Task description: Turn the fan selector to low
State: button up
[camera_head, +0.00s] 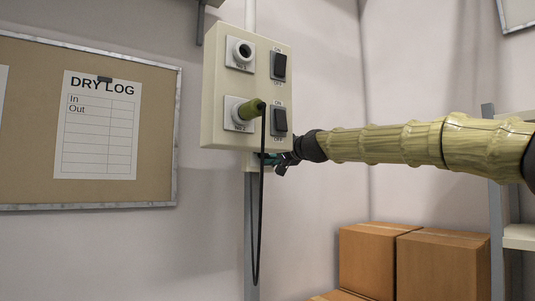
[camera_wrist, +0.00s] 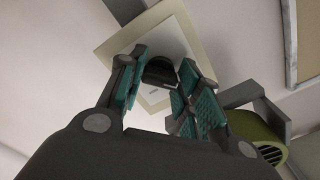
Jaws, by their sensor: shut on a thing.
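My gripper (camera_head: 272,160) reaches in from the right and sits at the lower right edge of the cream control box (camera_head: 228,50), partly hidden by it in the head view. In the wrist view my gripper (camera_wrist: 163,66) has its teal-padded fingers on both sides of a dark knob (camera_wrist: 160,72), shut on it. The knob, apparently the fan selector, stands on a pale square plate (camera_wrist: 172,35). A small mark on the plate is too small to read, and the knob's setting cannot be told. The knob cannot be seen in the head view.
The box front carries an empty socket (camera_head: 241,52), two black rocker switches (camera_head: 280,66) and a green plug (camera_head: 250,109) with a black cord (camera_head: 262,200) hanging down. A dry log board (camera_head: 150,120) hangs left. Cardboard boxes (camera_head: 440,265) stand below right. An olive vented object (camera_wrist: 262,135) is beside my fingers.

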jog(key=m+p, duration=0.4)
jog(key=m, duration=0.3)
jog(key=shift+m, duration=0.4)
dwell(0.3)
jog(key=o, duration=1)
jog(key=v, duration=1.2)
